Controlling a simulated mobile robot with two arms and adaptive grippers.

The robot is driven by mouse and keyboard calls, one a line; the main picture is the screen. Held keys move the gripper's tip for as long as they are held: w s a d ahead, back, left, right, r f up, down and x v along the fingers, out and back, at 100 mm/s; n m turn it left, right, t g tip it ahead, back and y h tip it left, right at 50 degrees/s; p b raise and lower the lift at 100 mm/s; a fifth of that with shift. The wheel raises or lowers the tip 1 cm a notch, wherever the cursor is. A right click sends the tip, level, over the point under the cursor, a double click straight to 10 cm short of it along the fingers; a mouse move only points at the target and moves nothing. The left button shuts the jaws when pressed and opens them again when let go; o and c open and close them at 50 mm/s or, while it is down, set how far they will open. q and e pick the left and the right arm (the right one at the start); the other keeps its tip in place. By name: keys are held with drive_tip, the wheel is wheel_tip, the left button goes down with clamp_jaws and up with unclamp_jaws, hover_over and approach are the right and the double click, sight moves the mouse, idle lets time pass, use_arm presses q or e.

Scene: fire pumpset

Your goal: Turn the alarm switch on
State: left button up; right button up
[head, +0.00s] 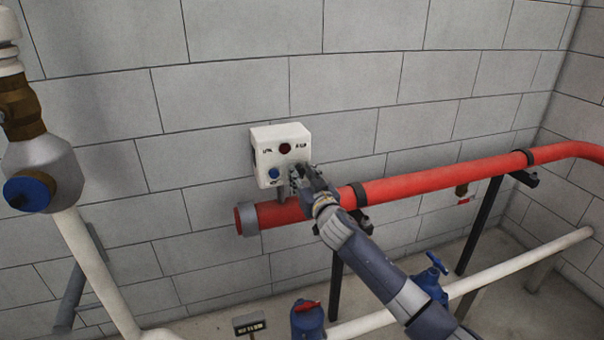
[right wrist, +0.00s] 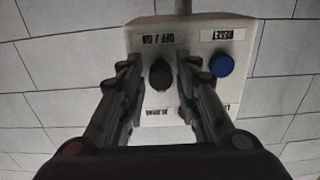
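The alarm box (head: 262,140) is a white panel on the grey block wall, left of centre in the head view. It has a dark red lamp (head: 285,148) on top and a blue button (head: 274,173) below left. In the right wrist view the box appears upside down, with the dark rotary switch (right wrist: 160,74) by the label "OFF / ON" and the blue button (right wrist: 222,65) by "RESET". My right gripper (right wrist: 158,72) is open, one finger on each side of the switch, with gaps visible. In the head view my right gripper (head: 303,180) hides the switch. My left gripper is out of view.
A white pipe with a brass fitting (head: 22,110) stands at the left. Blue valves (head: 430,282) and a low white pipe (head: 500,272) are near the floor.

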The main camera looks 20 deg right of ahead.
drive_tip(key=shift+w, duration=0.3)
clamp_jaws()
drive_tip(key=shift+n, duration=0.4)
drive_tip(key=n+p, duration=0.1)
drive_tip(key=n, duration=0.3)
drive_tip(key=shift+n, duration=0.4)
drive_tip(key=n+p, duration=0.1)
drive_tip(key=n, duration=0.5)
drive_tip(key=shift+d+r, duration=0.1)
drive_tip(key=shift+n, duration=0.3)
